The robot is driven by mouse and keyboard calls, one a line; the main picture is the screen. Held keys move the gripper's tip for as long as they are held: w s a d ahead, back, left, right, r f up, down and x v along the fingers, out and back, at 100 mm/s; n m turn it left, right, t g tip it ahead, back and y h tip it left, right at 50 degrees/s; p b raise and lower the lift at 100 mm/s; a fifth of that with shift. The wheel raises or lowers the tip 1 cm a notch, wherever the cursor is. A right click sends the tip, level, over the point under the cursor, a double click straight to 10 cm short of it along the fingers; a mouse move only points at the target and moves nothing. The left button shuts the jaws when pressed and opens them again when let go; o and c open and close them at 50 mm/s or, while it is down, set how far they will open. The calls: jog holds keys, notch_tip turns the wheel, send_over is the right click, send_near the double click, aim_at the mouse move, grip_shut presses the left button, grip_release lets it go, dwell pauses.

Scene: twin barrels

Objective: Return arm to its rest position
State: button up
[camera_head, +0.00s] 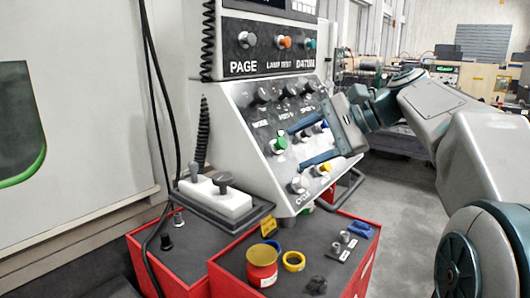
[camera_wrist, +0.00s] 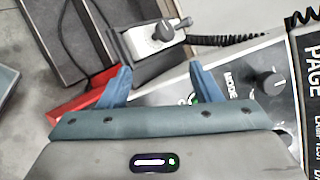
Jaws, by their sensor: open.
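My arm (camera_head: 440,105) reaches in from the right in the head view, bent at the elbow. My gripper (camera_head: 312,143) is in front of the sloped control panel (camera_head: 258,125), with its blue fingers close to the panel's knobs and buttons. In the wrist view my gripper (camera_wrist: 160,85) shows two blue fingers spread wide apart with nothing between them. A green button (camera_head: 279,143) shows just left of the fingers in the head view. Whether a finger touches the panel I cannot tell.
A white box with dark knobs (camera_head: 215,195) sits below the panel. Red cabinets (camera_head: 225,280) stand in front, holding a red and yellow cylinder (camera_head: 262,266) and a yellow ring (camera_head: 294,261). A bent handle (camera_head: 345,190) juts beside the panel. Grey floor (camera_head: 400,200) is open at right.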

jog(key=s+d+f+n+h, duration=0.3)
jog(key=s+f, duration=0.7)
jog(key=f, duration=0.4)
jog(key=s+d+f+n+h, duration=0.4)
jog(key=s+f+n+h, duration=0.2)
jog(key=s+f, duration=0.5)
notch_tip(320, 180, down, 3)
jog(key=shift+r+t+h, duration=0.1)
jog(key=shift+t+h, duration=0.2)
jog(key=shift+h, duration=0.9)
